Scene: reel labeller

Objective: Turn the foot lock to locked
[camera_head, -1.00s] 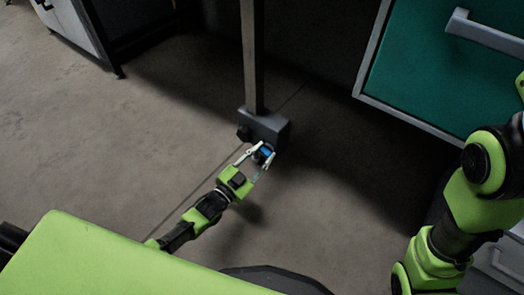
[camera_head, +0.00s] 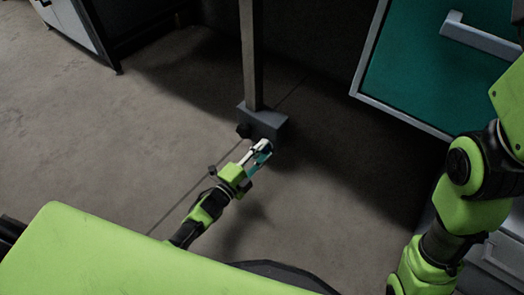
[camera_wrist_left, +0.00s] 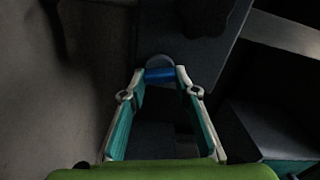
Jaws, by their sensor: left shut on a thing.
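The foot lock is a grey box (camera_head: 266,121) at the base of a metal post near the floor. In the left wrist view its blue knob (camera_wrist_left: 159,75) sits between my left fingertips. My left gripper (camera_head: 264,147) reaches the front of the box in the head view and is shut on the blue knob; it also shows in the left wrist view (camera_wrist_left: 160,73). In the head view the fingers hide the knob. I cannot read a lock marking. My right gripper is out of view; only part of my right arm shows at the right.
The metal post (camera_head: 250,55) rises from the box. A green panel with a grey handle (camera_head: 482,36) stands at the upper right. A grey cabinet (camera_head: 75,28) is at the upper left. The floor to the left is clear, with a thin dark line across it.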

